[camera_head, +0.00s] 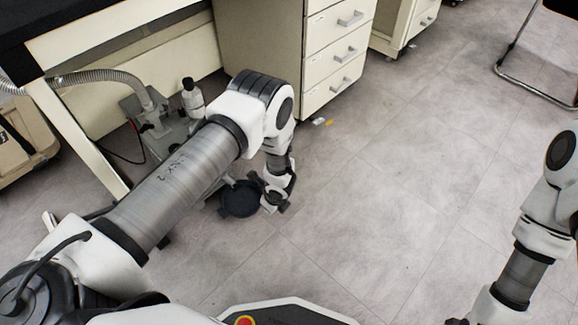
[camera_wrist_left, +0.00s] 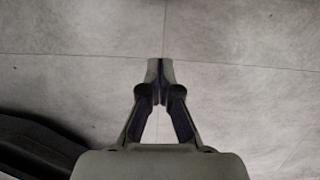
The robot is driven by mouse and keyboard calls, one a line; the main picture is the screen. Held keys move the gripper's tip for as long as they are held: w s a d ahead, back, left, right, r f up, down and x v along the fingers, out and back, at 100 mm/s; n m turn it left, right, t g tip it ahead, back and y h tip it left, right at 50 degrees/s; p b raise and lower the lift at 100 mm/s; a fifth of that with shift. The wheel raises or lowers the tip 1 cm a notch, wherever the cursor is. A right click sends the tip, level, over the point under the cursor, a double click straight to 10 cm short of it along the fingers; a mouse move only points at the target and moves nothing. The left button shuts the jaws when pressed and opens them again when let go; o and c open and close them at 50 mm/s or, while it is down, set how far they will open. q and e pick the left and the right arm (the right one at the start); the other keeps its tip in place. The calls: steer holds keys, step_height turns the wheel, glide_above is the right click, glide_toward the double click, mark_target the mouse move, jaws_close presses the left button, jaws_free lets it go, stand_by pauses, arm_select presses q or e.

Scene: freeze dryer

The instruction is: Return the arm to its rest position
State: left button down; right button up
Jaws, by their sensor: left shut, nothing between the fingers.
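My left arm (camera_head: 180,185) reaches forward from the lower left in the head view, with its wrist (camera_head: 278,180) bent down over the floor. In the left wrist view my left gripper (camera_wrist_left: 160,68) has its fingertips together with nothing between them. Only bare grey floor tiles show beyond the tips. The fingertips are hard to make out in the head view. My right arm (camera_head: 530,260) hangs at the right edge of the head view, and its fingers are not visible.
A white drawer cabinet (camera_head: 335,60) stands just beyond my left arm. A bench leg (camera_head: 85,140), a ribbed hose (camera_head: 105,78) and a bottle (camera_head: 193,98) are to the left. A dark round object (camera_head: 240,199) lies beside the left wrist. Open floor (camera_head: 420,180) lies between my arms.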

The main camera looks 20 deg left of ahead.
arm_select(q)
steer(key=shift+f, duration=0.1)
steer(key=s+r+n+g+h+p, duration=0.1)
steer(key=s+r+n, duration=0.3)
steer(key=s+n, duration=0.4)
steer(key=s+r+n+g+h, duration=0.1)
steer(key=s+r+n, duration=0.4)
steer(key=s, duration=0.5)
steer(key=s+r+n+h+p, duration=0.1)
steer(key=s+r+n, duration=0.3)
steer(key=s+n, duration=0.45)
step_height(320, 180, up, 38)
steer(key=w+n+t+p, duration=0.1)
steer(key=p, duration=3.7)
steer(key=shift+w+a+f, duration=0.15)
steer(key=shift+a, duration=0.3)
